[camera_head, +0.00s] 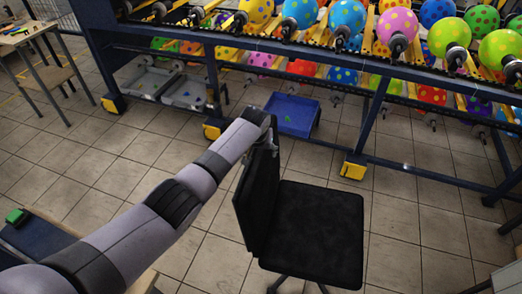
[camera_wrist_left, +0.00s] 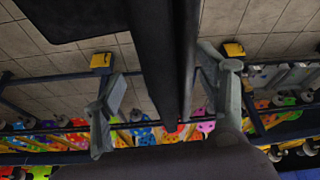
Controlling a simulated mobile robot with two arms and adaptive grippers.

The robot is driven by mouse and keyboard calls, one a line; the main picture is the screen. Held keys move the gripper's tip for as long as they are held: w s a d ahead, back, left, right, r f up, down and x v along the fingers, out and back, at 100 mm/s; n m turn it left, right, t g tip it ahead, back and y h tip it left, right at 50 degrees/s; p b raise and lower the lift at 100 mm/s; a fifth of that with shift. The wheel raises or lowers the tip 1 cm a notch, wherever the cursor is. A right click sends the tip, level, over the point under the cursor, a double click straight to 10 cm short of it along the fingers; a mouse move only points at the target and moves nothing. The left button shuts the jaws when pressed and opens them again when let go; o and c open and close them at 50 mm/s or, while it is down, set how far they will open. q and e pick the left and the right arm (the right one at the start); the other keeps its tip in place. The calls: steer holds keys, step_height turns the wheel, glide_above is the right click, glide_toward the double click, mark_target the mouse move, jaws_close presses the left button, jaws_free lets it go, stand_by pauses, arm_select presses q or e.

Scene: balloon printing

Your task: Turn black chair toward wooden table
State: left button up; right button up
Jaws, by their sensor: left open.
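The black chair (camera_head: 315,230) stands on the tiled floor at lower middle in the head view. Its upright backrest (camera_head: 258,200) is on the left side of the seat. My left arm reaches in from the lower left. My left gripper (camera_head: 268,128) is at the top of the backrest and mostly hidden there. In the left wrist view the backrest (camera_wrist_left: 165,40) stands between the spread fingers of my open left gripper (camera_wrist_left: 163,85), nearer the right finger; I cannot tell whether they touch. A wooden table (camera_head: 22,36) is at the upper left. My right gripper is out of view.
A blue rack (camera_head: 240,42) of colorful balloons spans the back, with yellow feet (camera_head: 352,171) on the floor. A blue bin (camera_head: 293,114) and grey bins (camera_head: 143,77) sit under it. Another tabletop (camera_head: 40,238) is at lower left. Open floor lies left of the chair.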

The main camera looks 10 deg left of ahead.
arm_select(q)
steer(key=shift+r, duration=0.2)
steer(key=v, duration=1.1)
steer(key=shift+s+r, duration=0.25)
